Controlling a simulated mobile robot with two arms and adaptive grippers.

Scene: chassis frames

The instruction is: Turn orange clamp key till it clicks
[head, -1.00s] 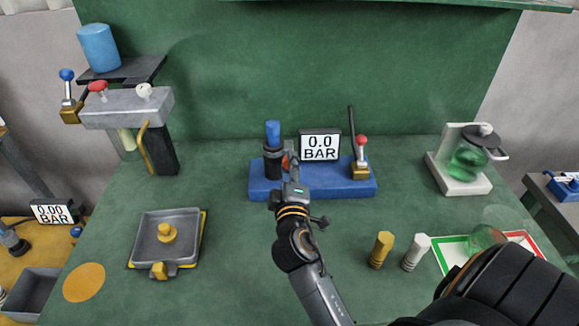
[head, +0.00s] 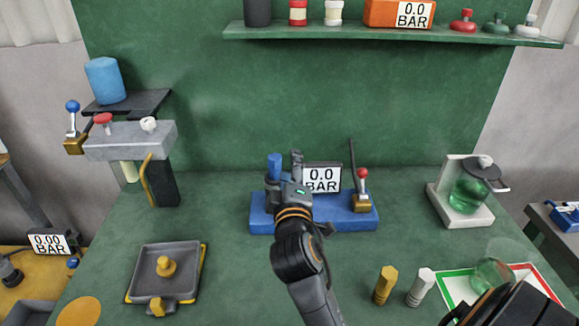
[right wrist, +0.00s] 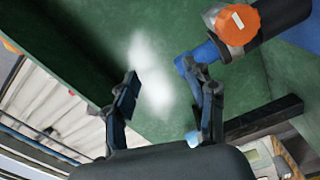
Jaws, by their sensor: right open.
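The orange clamp key (right wrist: 237,22) is a faceted knob with a pale mark, on a grey collar at the side of a black cylinder, at the top right of the right wrist view. In the head view my gripper hides it. There the black holder with a blue top (head: 274,165) stands on a blue base (head: 345,218), beside a display reading 0.0 BAR (head: 322,178). My right gripper (head: 297,160) is in front of this holder. In the right wrist view my right gripper (right wrist: 162,88) is open and empty, apart from the key, which lies beyond the right finger. My left gripper is not in view.
A red-knobbed lever (head: 362,188) stands on the base's right end. A glass vessel on a white stand (head: 447,210) is at right. A grey tray (head: 185,258) lies front left. A brass plug (head: 385,286) and a white plug (head: 421,288) stand front right. A shelf (head: 390,36) hangs above.

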